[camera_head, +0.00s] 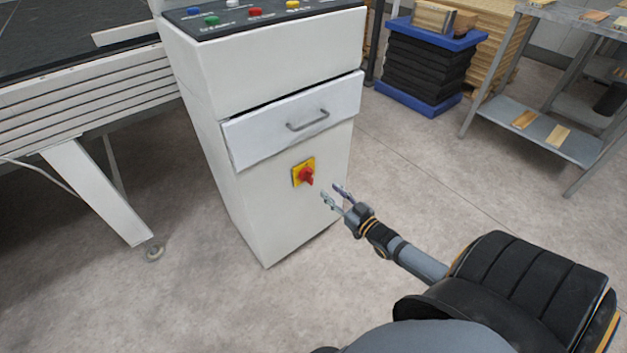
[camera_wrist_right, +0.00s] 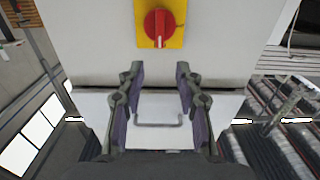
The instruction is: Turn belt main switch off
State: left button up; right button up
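The belt main switch is a red rotary knob (camera_head: 306,175) on a yellow plate (camera_head: 297,173), on the front of a white cabinet (camera_head: 250,200) below its drawer. In the right wrist view the knob (camera_wrist_right: 159,27) shows at the top centre, with a white mark on its handle. My right gripper (camera_head: 333,194) is open and empty, just to the right of the switch in the head view and apart from it. In the right wrist view its two fingers (camera_wrist_right: 158,75) are spread, with the switch beyond them. My left gripper is not in view.
The drawer (camera_head: 290,120) with a metal handle (camera_head: 308,121) is slightly open above the switch. A button panel (camera_head: 250,13) tops the cabinet. A conveyor (camera_head: 85,95) stands at left. Floor before the cabinet is clear.

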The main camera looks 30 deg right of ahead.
aim_at(312, 175)
jog(key=w+b, duration=0.1)
jog(key=w, duration=0.2)
jog(key=w+b, duration=0.1)
jog(key=shift+w+a+f+b, duration=0.2)
jog(key=shift+w+f+b, duration=0.05)
jog(key=shift+w+b, duration=0.1)
jog(key=w+b, duration=0.2)
jog(key=w, duration=0.2)
jog(key=shift+w+a+b, duration=0.15)
jog(key=shift+a+b, duration=0.05)
jog(key=shift+b, duration=0.1)
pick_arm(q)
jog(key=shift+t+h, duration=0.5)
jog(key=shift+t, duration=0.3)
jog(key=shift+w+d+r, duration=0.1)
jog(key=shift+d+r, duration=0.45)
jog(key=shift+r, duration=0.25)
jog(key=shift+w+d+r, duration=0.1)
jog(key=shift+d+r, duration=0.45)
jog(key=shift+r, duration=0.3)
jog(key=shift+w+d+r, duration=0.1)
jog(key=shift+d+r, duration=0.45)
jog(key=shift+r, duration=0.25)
pick_arm(e)
jog(key=shift+w+r, duration=0.2)
jog(key=shift+w, duration=0.3)
grip_shut()
